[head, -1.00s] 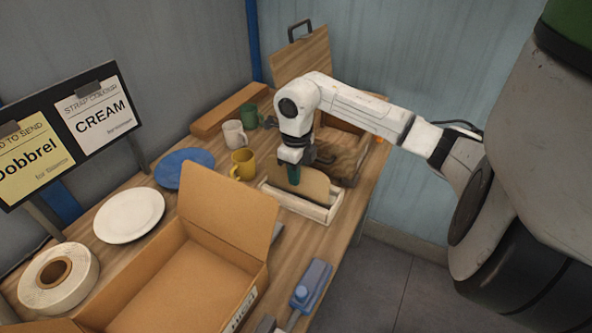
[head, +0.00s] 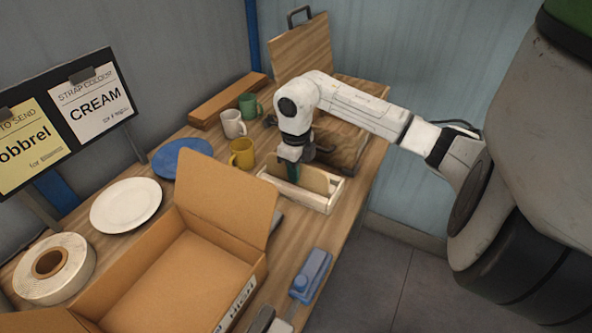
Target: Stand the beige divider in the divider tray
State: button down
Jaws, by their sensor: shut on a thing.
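The beige divider (head: 319,181) is a thin flat panel, standing upright on edge within the pale wooden divider tray (head: 327,207). Its lower part is hidden behind the tray's front wall, so I cannot tell whether it touches the tray floor. My gripper (head: 293,172) points down at the divider's left end and is shut on it, with green finger pads showing. The arm covers part of the divider's upper edge.
A yellow mug (head: 242,153), a white mug (head: 232,123) and a green mug (head: 249,105) stand left of the tray. An open cardboard box (head: 222,215) is in front, near a blue-grey tool (head: 312,275). A wooden crate (head: 345,145) stands behind the tray.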

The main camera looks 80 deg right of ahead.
jog(key=c, duration=1)
grip_release()
jog(key=shift+c, duration=0.2)
notch_tip(320, 180, up, 11)
jog(key=shift+f+b, duration=0.1)
jog(key=shift+b, duration=0.8)
